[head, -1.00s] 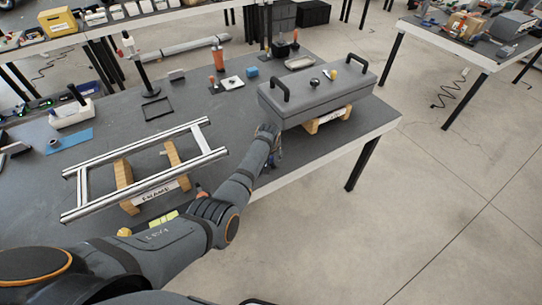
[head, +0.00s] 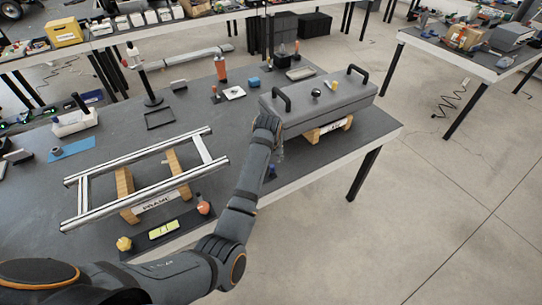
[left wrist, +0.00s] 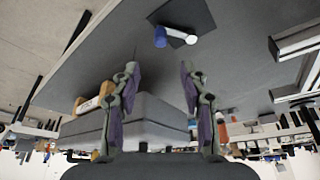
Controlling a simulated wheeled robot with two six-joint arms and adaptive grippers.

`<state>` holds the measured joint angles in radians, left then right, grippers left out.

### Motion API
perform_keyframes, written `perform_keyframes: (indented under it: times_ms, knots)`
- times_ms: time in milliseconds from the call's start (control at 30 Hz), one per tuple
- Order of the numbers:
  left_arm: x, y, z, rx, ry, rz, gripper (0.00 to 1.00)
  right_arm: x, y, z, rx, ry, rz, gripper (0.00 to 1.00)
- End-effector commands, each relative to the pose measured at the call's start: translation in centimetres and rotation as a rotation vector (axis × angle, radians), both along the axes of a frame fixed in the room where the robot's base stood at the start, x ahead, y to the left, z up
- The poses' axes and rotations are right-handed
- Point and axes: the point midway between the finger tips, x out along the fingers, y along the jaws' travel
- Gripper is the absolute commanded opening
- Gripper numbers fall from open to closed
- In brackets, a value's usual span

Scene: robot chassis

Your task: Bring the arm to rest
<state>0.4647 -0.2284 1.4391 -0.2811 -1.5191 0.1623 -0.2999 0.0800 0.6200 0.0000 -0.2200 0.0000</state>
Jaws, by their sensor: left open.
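My left arm comes in from the bottom left of the head view. Its left gripper (head: 277,153) is beside the near left end of a grey box (head: 325,103) with two black handles, partly hidden behind my wrist. In the left wrist view the two fingers of the left gripper (left wrist: 158,72) stand wide apart with nothing between them. The grey box (left wrist: 155,125) shows behind and below the fingers there. I cannot tell whether the gripper touches the box. My right gripper is not in view.
A metal rail frame (head: 150,178) rests on wooden blocks at the left. A dark tray (head: 185,226) with yellow and orange knobs lies at the table's front edge. A blue-and-white piece (left wrist: 160,37) is on a dark mat. Open floor lies to the right.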

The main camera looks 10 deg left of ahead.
Motion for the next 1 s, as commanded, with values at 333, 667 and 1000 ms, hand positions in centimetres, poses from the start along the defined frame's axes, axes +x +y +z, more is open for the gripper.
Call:
perform_keyframes:
  times_ms: [333,667,1000]
  knots:
    - [-0.3,0.2,-0.3,0.001,0.002,0.002,0.44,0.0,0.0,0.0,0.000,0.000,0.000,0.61]
    - [-14.7,8.0,-5.9,0.047,0.045,-0.008,0.44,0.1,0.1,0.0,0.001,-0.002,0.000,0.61]
    - [-25.6,9.9,-4.7,0.089,0.069,-0.118,0.44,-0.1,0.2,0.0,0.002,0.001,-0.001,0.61]
